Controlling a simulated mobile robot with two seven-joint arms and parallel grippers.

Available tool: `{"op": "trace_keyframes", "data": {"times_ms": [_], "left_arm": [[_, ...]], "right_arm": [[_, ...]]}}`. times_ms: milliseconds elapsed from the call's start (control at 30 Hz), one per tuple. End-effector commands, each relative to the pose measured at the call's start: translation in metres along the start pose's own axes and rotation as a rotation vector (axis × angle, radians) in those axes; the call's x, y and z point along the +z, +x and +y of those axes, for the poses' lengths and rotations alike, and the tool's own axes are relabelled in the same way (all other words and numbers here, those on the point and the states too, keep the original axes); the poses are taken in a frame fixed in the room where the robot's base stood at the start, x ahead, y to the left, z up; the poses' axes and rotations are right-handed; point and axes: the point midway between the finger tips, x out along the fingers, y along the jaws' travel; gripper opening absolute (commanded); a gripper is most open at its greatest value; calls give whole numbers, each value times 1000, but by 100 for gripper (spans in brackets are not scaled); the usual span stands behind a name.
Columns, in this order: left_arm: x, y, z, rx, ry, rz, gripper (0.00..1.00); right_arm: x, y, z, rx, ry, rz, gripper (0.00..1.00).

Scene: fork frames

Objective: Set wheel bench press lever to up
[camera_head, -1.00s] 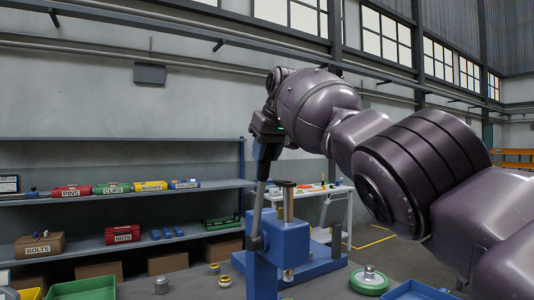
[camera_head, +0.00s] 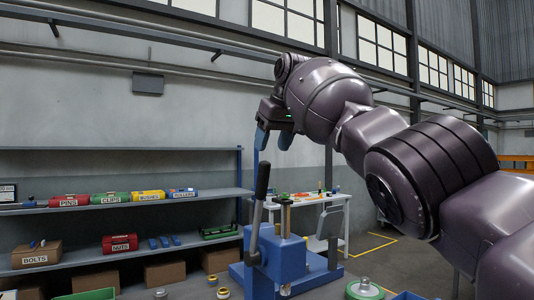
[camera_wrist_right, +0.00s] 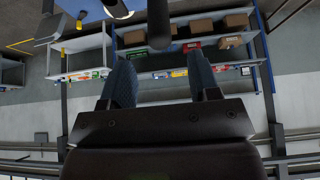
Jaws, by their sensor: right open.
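The blue bench press (camera_head: 283,258) stands on the table, low in the middle of the head view. Its lever has a grey rod and a black handle (camera_head: 262,181), and points upward, nearly upright with a slight lean to the right. My right gripper (camera_head: 273,142) is open, above the handle's top and apart from it. In the right wrist view, the open fingers (camera_wrist_right: 163,84) have nothing between them, and the black handle (camera_wrist_right: 158,25) lies beyond their tips. My left gripper is not in view.
Behind the press is a shelf (camera_head: 130,206) with labelled tool boxes, a BOLTS box (camera_head: 37,257) and a red box (camera_head: 120,243). A round green-rimmed part (camera_head: 365,290) sits right of the press. A white table (camera_head: 338,205) stands behind. The air around the gripper is clear.

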Motion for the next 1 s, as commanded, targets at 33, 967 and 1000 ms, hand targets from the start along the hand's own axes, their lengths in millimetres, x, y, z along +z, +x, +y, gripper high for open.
{"op": "trace_keyframes", "data": {"times_ms": [33, 967, 1000], "left_arm": [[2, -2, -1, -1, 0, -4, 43], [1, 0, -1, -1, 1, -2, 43], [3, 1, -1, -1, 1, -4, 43]], "right_arm": [[-1, -9, 0, 1, 0, 3, 56], [6, 5, 1, -17, 2, -22, 56], [9, 19, 1, -26, 4, -31, 56]]}}
